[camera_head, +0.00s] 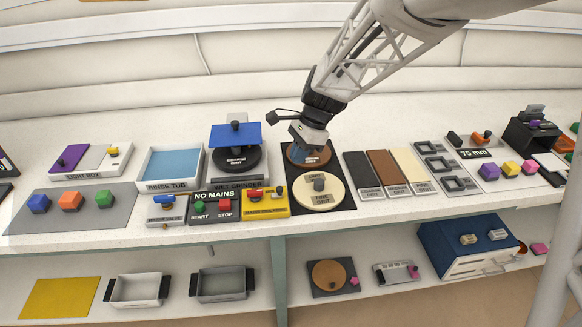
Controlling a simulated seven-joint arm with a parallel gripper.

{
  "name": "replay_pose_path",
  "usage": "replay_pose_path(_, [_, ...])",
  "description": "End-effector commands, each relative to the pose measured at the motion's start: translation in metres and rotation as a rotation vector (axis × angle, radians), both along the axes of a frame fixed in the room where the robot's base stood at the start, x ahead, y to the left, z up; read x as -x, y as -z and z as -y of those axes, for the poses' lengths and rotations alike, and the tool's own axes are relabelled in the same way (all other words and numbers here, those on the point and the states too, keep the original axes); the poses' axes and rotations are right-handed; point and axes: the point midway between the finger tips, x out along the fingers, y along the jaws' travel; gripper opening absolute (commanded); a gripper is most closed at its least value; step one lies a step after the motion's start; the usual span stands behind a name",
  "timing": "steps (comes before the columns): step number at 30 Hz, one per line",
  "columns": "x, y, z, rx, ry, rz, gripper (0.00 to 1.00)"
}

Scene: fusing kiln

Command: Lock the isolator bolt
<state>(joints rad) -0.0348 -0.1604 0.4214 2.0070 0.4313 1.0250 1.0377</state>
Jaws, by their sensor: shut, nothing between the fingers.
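The likely isolator is a yellow box (286,208) at the front of the bench, right of the NO MAINS panel. A red part (252,196) lies on its left side, and a small dark knob with a red base (279,191) stands at its right. Its label is too small to read surely, and I cannot tell the bolt's position. My gripper (306,146) is shut and empty, above the brown disc (297,157) behind and right of the yellow box, apart from it.
The NO MAINS panel (214,196) with green and red buttons adjoins the box's left side. The wet grinder with its blue plate (222,136) stands behind. The cream fine-grit disc (333,197) with a knob lies to the right. Grit slabs (388,170) stand further right.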

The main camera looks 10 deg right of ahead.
Motion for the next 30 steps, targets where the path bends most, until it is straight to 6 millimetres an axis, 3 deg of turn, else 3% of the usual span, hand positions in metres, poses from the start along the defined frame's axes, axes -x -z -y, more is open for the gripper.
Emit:
replay_pose_path(9, [-0.003, -0.027, 0.01, 0.001, 0.0, 0.001, 0.0])
replay_pose_path(23, [-0.004, -0.029, 0.012, 0.0, 0.0, 0.001, 0.0])
replay_pose_path(30, [-0.006, -0.028, 0.036, 0.001, 0.002, 0.0, 0.0])
